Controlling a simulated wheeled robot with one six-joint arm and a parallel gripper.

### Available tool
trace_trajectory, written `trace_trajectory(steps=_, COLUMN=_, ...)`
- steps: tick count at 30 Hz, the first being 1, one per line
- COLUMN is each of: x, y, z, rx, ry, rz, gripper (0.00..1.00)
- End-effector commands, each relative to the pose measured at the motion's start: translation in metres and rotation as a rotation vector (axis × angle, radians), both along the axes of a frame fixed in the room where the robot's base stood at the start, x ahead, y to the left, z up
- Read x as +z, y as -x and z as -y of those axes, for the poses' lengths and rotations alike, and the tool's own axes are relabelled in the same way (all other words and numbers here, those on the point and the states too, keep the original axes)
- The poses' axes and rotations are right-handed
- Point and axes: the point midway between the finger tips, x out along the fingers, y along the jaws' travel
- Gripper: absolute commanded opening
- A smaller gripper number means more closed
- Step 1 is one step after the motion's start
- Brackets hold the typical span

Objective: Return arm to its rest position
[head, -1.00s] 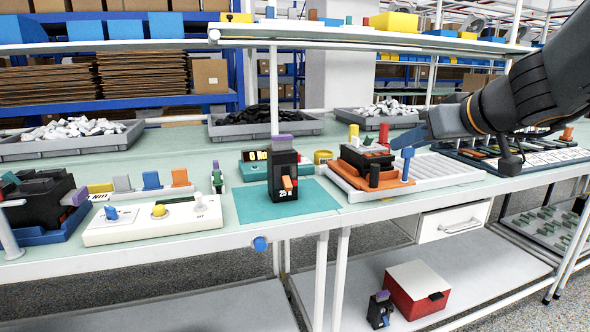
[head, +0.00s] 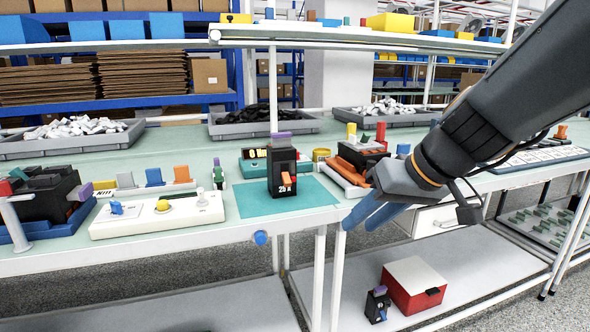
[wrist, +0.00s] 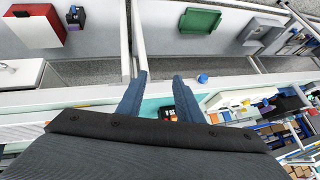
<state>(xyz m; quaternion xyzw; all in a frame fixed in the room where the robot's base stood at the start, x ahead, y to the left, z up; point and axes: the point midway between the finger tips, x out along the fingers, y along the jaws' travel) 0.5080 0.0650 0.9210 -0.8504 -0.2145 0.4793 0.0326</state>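My arm comes in from the right in the head view, and my gripper (head: 362,212) hangs in front of the bench's front edge with its blue fingers pointing down and left. In the wrist view my gripper (wrist: 160,92) has its two fingers apart with nothing between them. The black breaker (head: 283,172) marked 25 A stands upright on the teal mat (head: 248,206), left of my gripper and apart from it. It has an orange lever and a purple top piece. In the wrist view the orange lever shows beside the right finger.
The white test box (head: 135,226) with blue and yellow knobs is left of the mat. A red and white box (head: 412,288) and a small breaker (head: 377,304) sit on the lower shelf.

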Motion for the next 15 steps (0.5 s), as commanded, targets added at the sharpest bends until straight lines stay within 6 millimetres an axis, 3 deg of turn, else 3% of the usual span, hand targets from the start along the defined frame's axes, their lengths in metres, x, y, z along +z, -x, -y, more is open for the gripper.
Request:
trace_trajectory(steps=3, x=-0.039, y=0.042, z=-0.018, rx=0.011, ry=0.05, rz=-0.182, gripper=0.33)
trace_trajectory(steps=6, x=-0.062, y=0.071, z=-0.02, rx=-0.008, ry=0.109, rz=-0.298, gripper=0.33)
trace_trajectory(steps=15, x=-0.1, y=0.123, z=-0.007, rx=-0.08, ry=0.292, rz=-0.477, gripper=0.33)
